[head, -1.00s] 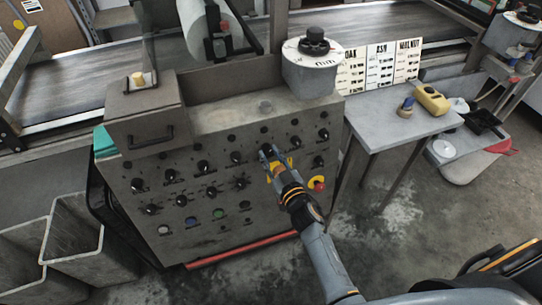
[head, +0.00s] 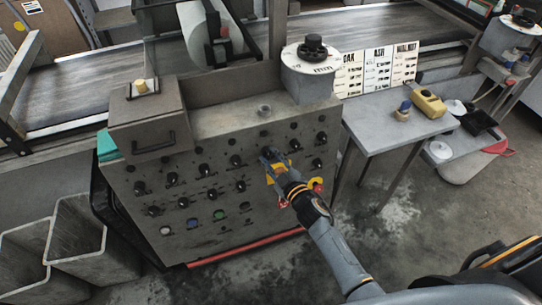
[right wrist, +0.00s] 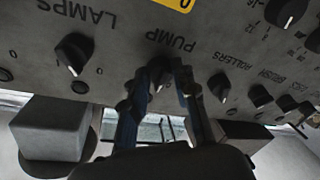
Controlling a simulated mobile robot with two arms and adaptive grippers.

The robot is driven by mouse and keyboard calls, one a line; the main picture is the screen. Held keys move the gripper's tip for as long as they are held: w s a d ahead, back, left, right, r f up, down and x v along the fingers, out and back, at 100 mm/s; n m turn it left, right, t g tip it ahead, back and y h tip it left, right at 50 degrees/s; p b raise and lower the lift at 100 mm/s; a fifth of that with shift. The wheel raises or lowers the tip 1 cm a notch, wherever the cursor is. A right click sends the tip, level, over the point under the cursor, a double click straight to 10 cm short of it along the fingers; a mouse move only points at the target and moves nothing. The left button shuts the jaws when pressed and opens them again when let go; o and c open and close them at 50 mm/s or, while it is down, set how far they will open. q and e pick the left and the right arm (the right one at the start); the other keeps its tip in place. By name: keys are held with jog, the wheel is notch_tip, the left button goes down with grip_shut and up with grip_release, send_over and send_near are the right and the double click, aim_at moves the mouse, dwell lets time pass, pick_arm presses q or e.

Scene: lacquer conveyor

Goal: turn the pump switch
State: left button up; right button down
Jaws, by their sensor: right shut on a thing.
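The pump switch (right wrist: 162,67) is a small dark knob under the upside-down word PUMP in the right wrist view. It sits on the front of a grey control panel (head: 150,229). My right gripper (right wrist: 164,75) is shut on the knob, with one dark finger on each side of it. In the head view the right gripper (head: 270,157) is against the panel's right half, and its fingers largely hide the switch. My left gripper is not in view.
The lamps knob (right wrist: 74,55) and the rollers knob (right wrist: 219,86) flank the pump switch. A red and yellow button (head: 316,184) is close to my right wrist. A side table (head: 385,128) stands right of the panel.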

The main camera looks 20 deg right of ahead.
jog(key=n+p, duration=0.1)
jog(key=n, duration=0.2)
jog(key=n+g+p, duration=0.1)
jog(key=n, duration=0.2)
jog(key=shift+d+r, duration=0.1)
jog(key=shift+r, duration=0.1)
jog(key=shift+n+y, duration=0.3)
jog(key=shift+y, duration=0.1)
jog(key=c, duration=1)
grip_release()
jog(key=shift+c, duration=0.2)
jog(key=shift+s, duration=0.15)
jog(key=v, duration=1.1)
jog(key=shift+s, duration=0.35)
jog(key=shift+r, duration=0.1)
